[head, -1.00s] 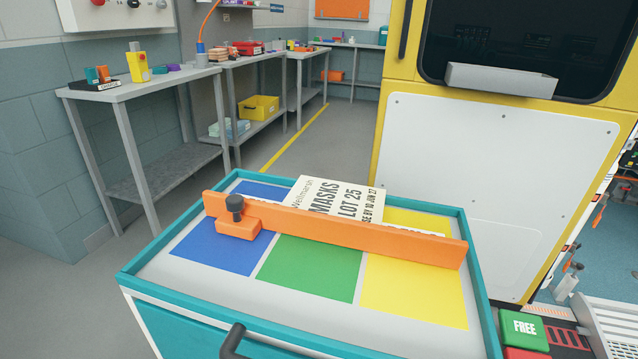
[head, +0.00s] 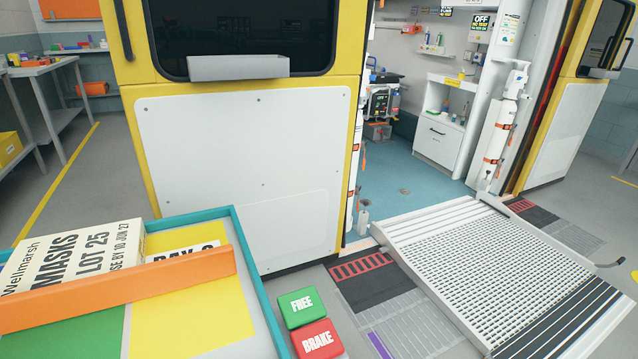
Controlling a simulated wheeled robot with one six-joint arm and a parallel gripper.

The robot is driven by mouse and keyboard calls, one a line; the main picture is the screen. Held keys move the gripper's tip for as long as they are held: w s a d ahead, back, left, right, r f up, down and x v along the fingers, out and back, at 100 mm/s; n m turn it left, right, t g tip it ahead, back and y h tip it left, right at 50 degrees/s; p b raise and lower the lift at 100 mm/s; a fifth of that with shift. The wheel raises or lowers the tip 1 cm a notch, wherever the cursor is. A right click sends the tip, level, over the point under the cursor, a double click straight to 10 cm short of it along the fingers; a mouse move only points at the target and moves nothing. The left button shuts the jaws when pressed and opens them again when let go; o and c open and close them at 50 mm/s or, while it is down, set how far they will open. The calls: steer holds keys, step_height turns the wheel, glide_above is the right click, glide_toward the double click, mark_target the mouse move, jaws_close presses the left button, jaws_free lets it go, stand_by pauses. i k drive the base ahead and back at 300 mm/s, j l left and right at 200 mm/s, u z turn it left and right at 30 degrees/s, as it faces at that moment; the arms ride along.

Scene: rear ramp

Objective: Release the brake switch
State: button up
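The red switch pad marked BRAKE (head: 318,341) shows at the bottom middle, just right of the teal cart. A green pad marked FREE (head: 301,306) sits directly behind it. Both look like blocks beside the cart's right edge; I cannot tell which one is pressed. My gripper does not show in this view.
The cart (head: 262,300) carries a box of masks (head: 75,262) behind an orange bar (head: 120,290) at lower left. A yellow vehicle with a white panel (head: 240,170) stands behind. A ramp (head: 500,265) slopes out of its open doorway at right. A workbench (head: 45,72) stands at far left.

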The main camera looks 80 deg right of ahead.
mark_target(300, 308)
steer(key=k+z, duration=0.1)
steer(key=z, duration=0.8)
steer(key=k+l+z, duration=0.1)
steer(key=z, duration=0.35)
steer(key=l+u, duration=0.45)
steer(key=l, duration=0.15)
steer(key=l+u, duration=0.45)
steer(key=k+u, duration=0.45)
steer(key=u, duration=0.15)
